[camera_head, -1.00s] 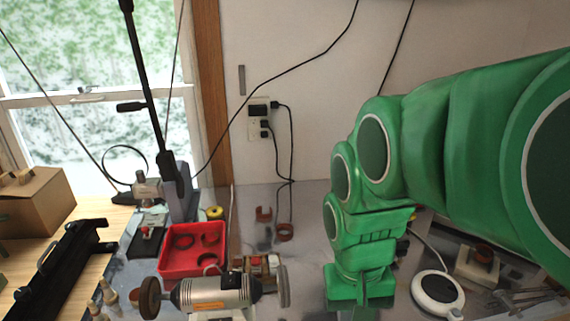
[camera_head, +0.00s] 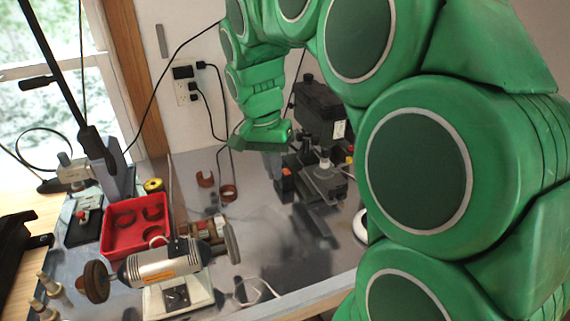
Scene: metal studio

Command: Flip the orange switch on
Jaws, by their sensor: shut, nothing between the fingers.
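A small black block with an orange top (camera_head: 287,171) stands on the grey bench, just below and right of my gripper in the picture. It is the most switch-like orange thing in view, but it is too small to tell its position. My green gripper (camera_head: 263,137) is shut and empty at the end of my arm, in front of the back wall, and appears apart from the block. Its fingertips show only poorly.
A black machine (camera_head: 321,112) stands close right of the gripper. A bench grinder (camera_head: 165,263) and a red tray (camera_head: 133,229) are at the left front. Cables hang from the wall outlet (camera_head: 186,84). The bench between grinder and machine is mostly clear.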

